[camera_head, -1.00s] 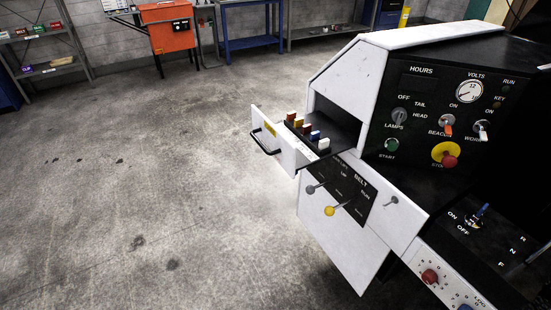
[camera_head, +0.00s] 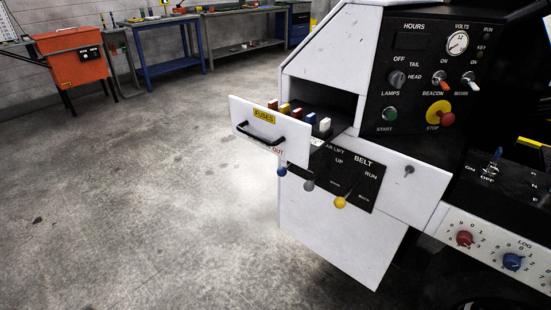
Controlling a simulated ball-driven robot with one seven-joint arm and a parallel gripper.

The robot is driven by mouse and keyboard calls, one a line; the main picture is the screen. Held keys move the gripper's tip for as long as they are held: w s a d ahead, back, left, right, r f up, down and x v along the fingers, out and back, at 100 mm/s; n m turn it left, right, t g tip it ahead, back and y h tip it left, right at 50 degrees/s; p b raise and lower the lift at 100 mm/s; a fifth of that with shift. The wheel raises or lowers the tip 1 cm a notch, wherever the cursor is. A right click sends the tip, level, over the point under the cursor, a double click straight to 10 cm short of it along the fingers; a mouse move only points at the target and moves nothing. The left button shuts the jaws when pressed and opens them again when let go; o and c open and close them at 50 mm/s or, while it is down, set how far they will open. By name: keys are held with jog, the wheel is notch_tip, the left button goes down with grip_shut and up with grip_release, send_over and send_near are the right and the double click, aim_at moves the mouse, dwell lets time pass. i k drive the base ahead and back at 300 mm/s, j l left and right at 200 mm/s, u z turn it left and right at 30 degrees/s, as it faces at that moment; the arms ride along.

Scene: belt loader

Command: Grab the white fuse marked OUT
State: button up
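The white fuse (camera_head: 325,124) stands upright at the right end of a row of coloured fuses in the open fuse drawer (camera_head: 292,148). No marking on it is legible from here. The drawer front bears a yellow FUSES label and a black handle (camera_head: 258,133). My gripper is not in view.
The white console with a black control panel (camera_head: 415,60) stands at the right. Below the drawer, levers with blue, grey and yellow knobs (camera_head: 340,202) stick out. An orange cabinet (camera_head: 78,66) and blue workbench (camera_head: 172,50) stand behind. The floor (camera_head: 150,200) at left is clear.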

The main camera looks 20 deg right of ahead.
aim_at(325, 124)
jog(key=i+l, duration=0.25)
jog(key=i, duration=0.25)
jog(key=i+l, duration=0.2)
jog(key=i, duration=0.3)
